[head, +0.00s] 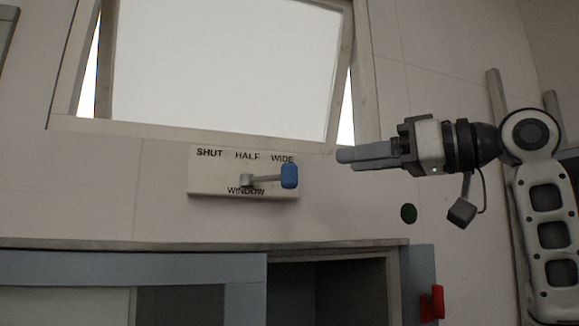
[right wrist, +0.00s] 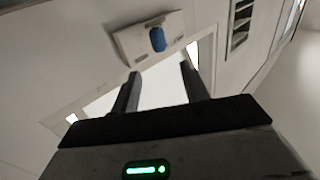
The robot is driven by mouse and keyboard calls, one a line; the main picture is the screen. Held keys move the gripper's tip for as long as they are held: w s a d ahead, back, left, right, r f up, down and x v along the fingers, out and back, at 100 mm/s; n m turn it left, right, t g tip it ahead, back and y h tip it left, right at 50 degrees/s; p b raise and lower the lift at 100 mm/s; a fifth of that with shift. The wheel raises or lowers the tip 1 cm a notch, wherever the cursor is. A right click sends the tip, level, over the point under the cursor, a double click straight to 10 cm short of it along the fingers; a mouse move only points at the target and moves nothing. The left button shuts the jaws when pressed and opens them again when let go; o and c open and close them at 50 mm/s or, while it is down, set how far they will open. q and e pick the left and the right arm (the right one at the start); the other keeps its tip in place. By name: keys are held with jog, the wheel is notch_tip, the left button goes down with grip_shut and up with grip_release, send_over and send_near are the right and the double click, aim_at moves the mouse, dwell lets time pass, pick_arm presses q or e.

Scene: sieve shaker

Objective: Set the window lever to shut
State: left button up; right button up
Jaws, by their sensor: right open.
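The window lever (head: 265,179) is a grey arm with a blue knob (head: 289,176) on a white plate (head: 210,184) marked SHUT, HALF and WIDE. The lever points right, with its knob just below WIDE. The window (head: 225,65) above is tilted open, with gaps at both sides. My right gripper (head: 340,157) is to the right of the plate, its fingers pointing left toward the knob and apart from it. In the right wrist view the open fingers (right wrist: 158,72) are empty, with the blue knob (right wrist: 157,39) beyond them. My left gripper is not in view.
Below the plate is a ledge (head: 200,244) over a cabinet-like opening with a blue-grey frame. A red handle (head: 432,303) is at its right. A dark green round button (head: 408,213) is on the wall below my right gripper. The wall between gripper and knob is clear.

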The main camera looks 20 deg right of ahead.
aim_at(290, 163)
jog(key=p+x, duration=0.2)
jog(key=x, duration=1)
jog(key=shift+c, duration=0.4)
grip_shut()
